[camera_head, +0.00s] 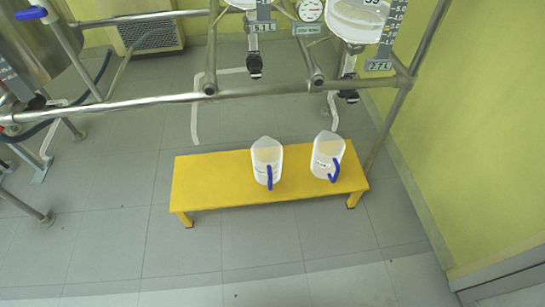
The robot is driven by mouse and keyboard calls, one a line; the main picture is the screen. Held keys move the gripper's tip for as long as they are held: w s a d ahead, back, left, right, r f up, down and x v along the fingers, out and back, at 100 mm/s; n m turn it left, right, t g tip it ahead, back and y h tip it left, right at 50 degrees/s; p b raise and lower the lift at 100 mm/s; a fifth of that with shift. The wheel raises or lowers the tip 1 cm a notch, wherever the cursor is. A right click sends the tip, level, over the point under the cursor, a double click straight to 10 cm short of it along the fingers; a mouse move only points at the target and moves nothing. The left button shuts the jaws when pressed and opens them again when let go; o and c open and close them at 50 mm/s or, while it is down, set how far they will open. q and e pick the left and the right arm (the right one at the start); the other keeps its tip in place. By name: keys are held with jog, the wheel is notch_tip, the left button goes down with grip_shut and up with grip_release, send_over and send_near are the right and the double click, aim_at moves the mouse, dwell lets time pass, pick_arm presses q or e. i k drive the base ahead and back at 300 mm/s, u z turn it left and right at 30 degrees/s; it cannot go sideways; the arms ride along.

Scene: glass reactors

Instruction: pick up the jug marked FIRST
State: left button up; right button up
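Two white jugs with blue handles stand upright on a low yellow bench. The left jug (265,153) stands right of the bench's middle. The right jug (325,150) stands near the bench's right end. Each has a small label on its side, but the print is too small to read, so I cannot tell which is marked FIRST. Both handles face toward me. Neither of my grippers shows in the head view.
The left half of the yellow bench (212,178) is bare. A steel pipe frame (150,103) with glass vessels (358,20) and valves stands behind and above it. A yellow-green wall (470,130) is at the right. The grey tiled floor (200,260) in front is clear.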

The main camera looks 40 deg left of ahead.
aim_at(267, 152)
jog(key=u, duration=0.4)
jog(key=i, duration=0.65)
jog(key=u, duration=0.6)
